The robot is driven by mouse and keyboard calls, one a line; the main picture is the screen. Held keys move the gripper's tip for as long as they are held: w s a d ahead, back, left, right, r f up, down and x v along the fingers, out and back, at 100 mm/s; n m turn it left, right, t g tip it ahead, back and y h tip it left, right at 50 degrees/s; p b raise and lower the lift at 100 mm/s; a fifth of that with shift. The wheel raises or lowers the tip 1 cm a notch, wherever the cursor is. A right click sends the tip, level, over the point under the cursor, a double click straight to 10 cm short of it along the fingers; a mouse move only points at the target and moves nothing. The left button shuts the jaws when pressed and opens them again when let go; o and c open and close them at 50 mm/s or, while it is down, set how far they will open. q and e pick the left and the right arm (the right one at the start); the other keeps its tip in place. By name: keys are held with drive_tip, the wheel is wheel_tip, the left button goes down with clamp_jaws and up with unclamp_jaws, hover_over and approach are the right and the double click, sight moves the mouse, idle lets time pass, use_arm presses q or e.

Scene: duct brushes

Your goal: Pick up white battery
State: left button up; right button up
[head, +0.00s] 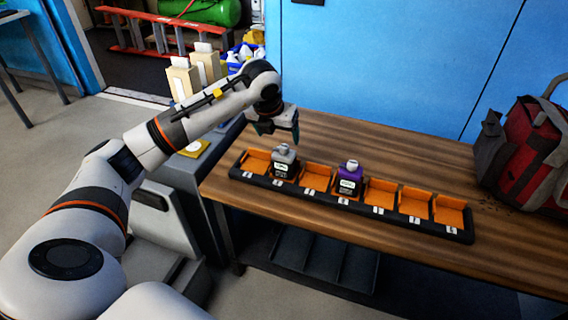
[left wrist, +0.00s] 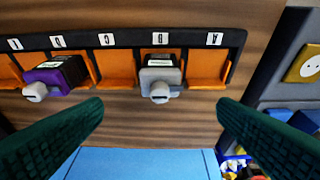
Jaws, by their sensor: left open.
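The white battery (head: 285,163), with a pale grey-white top and black labelled body, stands in the second compartment from the left of the orange-lined rack (head: 375,222). In the left wrist view the white battery (left wrist: 160,78) sits in the slot marked B, its round knob facing the gripper. My left gripper (head: 275,130) is open and empty, just behind and above the battery. In the left wrist view my left gripper's (left wrist: 160,105) green fingers are spread wide to either side of the battery, apart from it. My right gripper is not in view.
A purple battery (head: 350,176) stands in the rack two slots to the right, also in the left wrist view (left wrist: 57,76). Other slots are empty. A red bag (head: 525,150) stands at the wooden table's (head: 400,145) right end. Blue wall panels rise behind.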

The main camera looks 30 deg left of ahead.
sight(283, 148)
use_arm(q)
drive_tip(key=x, duration=0.6)
drive_tip(key=shift+a+f, duration=0.15)
drive_tip(key=shift+a, duration=0.1)
drive_tip(key=b+x, duration=0.1)
drive_tip(key=x, duration=0.3)
drive_tip(key=shift+w+d+f, duration=0.15)
drive_tip(key=shift+f, duration=0.25)
drive_tip(key=shift+w+f, duration=0.15)
drive_tip(key=shift+f, duration=0.1)
drive_tip(key=c, duration=1.2)
drive_tip(key=shift+r, duration=0.1)
drive_tip(key=shift+c, duration=0.6)
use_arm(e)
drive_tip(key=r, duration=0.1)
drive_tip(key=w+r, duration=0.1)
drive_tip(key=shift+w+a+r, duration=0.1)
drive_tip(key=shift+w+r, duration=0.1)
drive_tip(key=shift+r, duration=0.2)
